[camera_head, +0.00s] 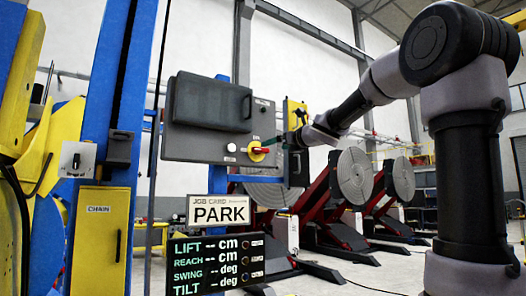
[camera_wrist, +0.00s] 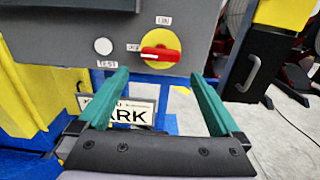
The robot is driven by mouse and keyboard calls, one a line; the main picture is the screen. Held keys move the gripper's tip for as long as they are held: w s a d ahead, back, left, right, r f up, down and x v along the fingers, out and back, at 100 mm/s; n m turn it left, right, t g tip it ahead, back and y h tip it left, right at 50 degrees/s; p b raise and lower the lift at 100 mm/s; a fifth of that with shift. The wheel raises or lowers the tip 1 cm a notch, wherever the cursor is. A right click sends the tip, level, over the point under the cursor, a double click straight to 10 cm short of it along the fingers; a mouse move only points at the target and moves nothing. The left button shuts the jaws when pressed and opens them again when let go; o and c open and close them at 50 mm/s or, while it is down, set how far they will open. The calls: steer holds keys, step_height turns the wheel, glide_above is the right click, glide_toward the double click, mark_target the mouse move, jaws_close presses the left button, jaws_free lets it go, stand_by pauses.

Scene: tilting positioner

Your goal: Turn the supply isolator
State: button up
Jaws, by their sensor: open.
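The supply isolator appears as a red handle on a round yellow plate (camera_wrist: 160,48) on the lower part of a grey control box. In the wrist view its red handle lies roughly level, with small labels above and to its left. It also shows in the head view (camera_head: 257,150), at the box's lower right. My gripper (camera_wrist: 158,75) is open and empty. Its green fingers point at the box, with the tips just below the isolator and to either side of it. In the head view my gripper (camera_head: 278,143) is right beside the isolator; contact cannot be told.
A white TEST button (camera_wrist: 103,46) sits left of the isolator. The grey box (camera_head: 205,140) has a large dark cover. Below hang a PARK card (camera_head: 219,209) and a dark readout board (camera_head: 216,262).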

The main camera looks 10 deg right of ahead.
mark_target(262, 150)
steer(key=x, duration=0.9)
steer(key=shift+w+a, duration=0.1)
steer(key=shift+w, duration=0.2)
steer(key=c, duration=1.1)
steer(key=shift+o, duration=0.2)
